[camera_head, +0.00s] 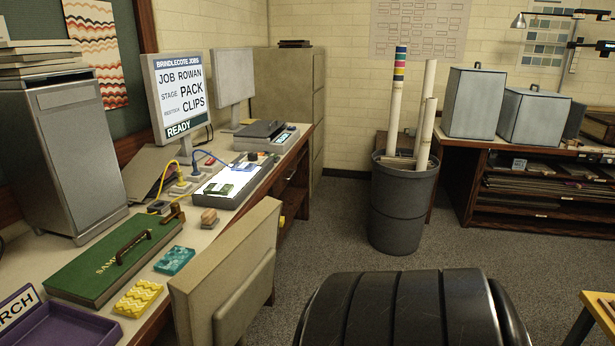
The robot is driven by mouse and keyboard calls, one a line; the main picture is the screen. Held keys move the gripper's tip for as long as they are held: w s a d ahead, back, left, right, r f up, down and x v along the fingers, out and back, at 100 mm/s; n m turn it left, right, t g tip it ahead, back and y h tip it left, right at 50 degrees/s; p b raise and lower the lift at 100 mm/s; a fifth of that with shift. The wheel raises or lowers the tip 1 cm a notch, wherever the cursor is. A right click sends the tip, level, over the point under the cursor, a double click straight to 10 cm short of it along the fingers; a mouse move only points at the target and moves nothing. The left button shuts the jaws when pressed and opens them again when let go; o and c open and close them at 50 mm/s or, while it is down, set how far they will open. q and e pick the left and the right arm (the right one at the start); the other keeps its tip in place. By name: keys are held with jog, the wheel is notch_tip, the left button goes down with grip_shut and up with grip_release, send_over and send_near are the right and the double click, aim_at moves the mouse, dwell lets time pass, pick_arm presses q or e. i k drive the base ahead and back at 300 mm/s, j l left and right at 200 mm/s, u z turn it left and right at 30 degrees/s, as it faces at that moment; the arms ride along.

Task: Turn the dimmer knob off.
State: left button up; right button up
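I cannot make out the dimmer knob for certain at this size. A flat light panel (213,200) with a bright white surface lies on the desk, and green pieces rest on it. Small boxes with a yellow cable (163,172) and a blue cable (212,157) stand at its left and back edge. A small dark box (158,207) sits at the left of the panel. Which of these carries the knob I cannot tell. Neither of my grippers is in view.
The desk (40,257) also holds a green case (112,262), a teal block (175,261), a yellow block (138,299) and a purple tray (75,327). A dark bin (400,210) stands beyond open carpet.

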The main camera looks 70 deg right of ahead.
aim_at(252, 156)
jog(key=z, duration=1.9)
jog(key=i+l, duration=0.3)
jog(key=i, duration=0.2)
jog(key=i+l+z, duration=0.1)
jog(key=i+l, duration=0.2)
jog(key=i, duration=0.15)
jog(key=i+l, duration=0.25)
jog(key=i, duration=0.25)
